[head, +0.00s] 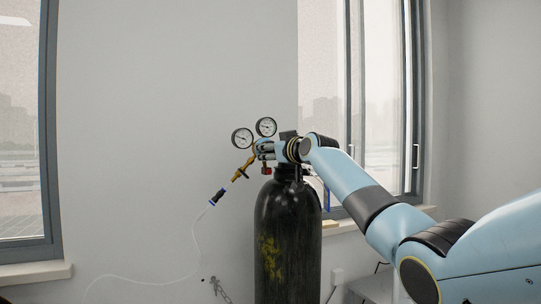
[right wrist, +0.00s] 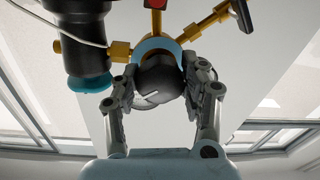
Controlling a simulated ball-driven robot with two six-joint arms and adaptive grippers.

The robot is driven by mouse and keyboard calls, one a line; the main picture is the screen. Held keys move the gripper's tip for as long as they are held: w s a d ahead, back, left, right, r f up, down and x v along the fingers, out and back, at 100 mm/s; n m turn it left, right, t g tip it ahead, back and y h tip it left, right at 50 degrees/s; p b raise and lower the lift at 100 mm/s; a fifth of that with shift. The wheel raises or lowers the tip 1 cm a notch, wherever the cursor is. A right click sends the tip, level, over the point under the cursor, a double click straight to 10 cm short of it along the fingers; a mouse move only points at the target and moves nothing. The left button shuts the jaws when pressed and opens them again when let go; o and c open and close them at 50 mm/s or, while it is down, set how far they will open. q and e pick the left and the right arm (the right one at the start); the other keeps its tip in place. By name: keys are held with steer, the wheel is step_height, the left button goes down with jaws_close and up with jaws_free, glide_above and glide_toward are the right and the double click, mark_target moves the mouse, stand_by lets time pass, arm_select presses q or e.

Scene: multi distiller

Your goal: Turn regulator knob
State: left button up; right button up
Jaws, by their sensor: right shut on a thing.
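The regulator with its two round gauges (head: 254,132) and brass fittings sits on top of the black gas cylinder (head: 288,240). My left gripper is in neither view.
A thin clear hose (head: 193,245) hangs from the blue and black connector (head: 217,197) left of the cylinder. Windows (head: 378,95) stand behind on the right and at the far left. The wall between them is bare. A chain (head: 221,290) hangs low left of the cylinder.

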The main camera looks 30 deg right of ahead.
steer(key=n+b, duration=0.1)
steer(key=n, duration=0.3)
steer(key=shift+n, duration=2.4)
steer(key=shift+g, duration=0.3)
steer(key=o, duration=1.2)
steer(key=shift+s, duration=0.1)
steer(key=s, duration=1.1)
steer(key=shift+s+a+r, duration=0.2)
steer(key=shift+s+r, duration=0.15)
steer(key=shift+s, duration=0.05)
